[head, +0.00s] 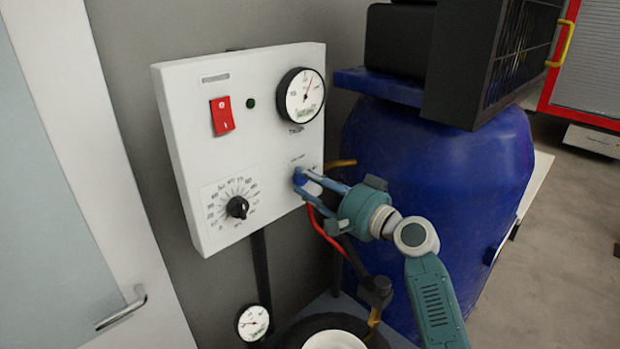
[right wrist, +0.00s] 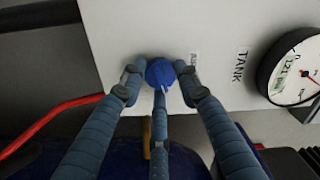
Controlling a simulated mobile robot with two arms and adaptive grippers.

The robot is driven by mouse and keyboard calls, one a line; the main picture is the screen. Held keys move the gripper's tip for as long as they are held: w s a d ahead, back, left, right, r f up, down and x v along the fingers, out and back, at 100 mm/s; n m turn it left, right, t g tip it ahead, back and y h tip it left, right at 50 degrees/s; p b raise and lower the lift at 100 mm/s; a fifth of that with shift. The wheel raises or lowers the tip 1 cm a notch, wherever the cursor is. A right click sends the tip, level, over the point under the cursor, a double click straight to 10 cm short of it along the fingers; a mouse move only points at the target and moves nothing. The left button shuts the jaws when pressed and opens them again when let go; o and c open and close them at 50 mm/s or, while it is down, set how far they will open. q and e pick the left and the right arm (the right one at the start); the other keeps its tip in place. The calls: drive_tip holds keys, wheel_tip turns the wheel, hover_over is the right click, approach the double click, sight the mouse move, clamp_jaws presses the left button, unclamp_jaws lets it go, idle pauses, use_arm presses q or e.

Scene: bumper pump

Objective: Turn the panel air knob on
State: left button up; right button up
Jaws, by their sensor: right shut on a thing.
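The white control panel (head: 250,120) hangs on the grey wall in the head view. The blue air knob (head: 299,177) sits near its lower right edge, partly covered by my gripper. In the right wrist view the blue knob (right wrist: 160,72) shows between my fingertips, with a small pale mark on its lower side. My right gripper (head: 303,181) reaches in from the lower right and is shut on the blue knob; its fingers also show in the right wrist view (right wrist: 158,80). My left gripper is not in view.
The panel carries a red switch (head: 222,115), a black dial (head: 237,207) and a round gauge (head: 301,95). A big blue tank (head: 440,170) stands right of the panel. A red hose (head: 322,232) runs below it. A lower gauge (head: 253,322) sits underneath.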

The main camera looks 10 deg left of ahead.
drive_tip(key=shift+f+m+p, duration=0.2)
drive_tip(key=shift+m+p, duration=0.3)
drive_tip(key=shift+m, duration=0.7)
drive_tip(key=o, duration=1.1)
drive_tip(key=shift+o, duration=0.2)
drive_tip(key=shift+r, duration=0.1)
drive_tip(key=v, duration=1.2)
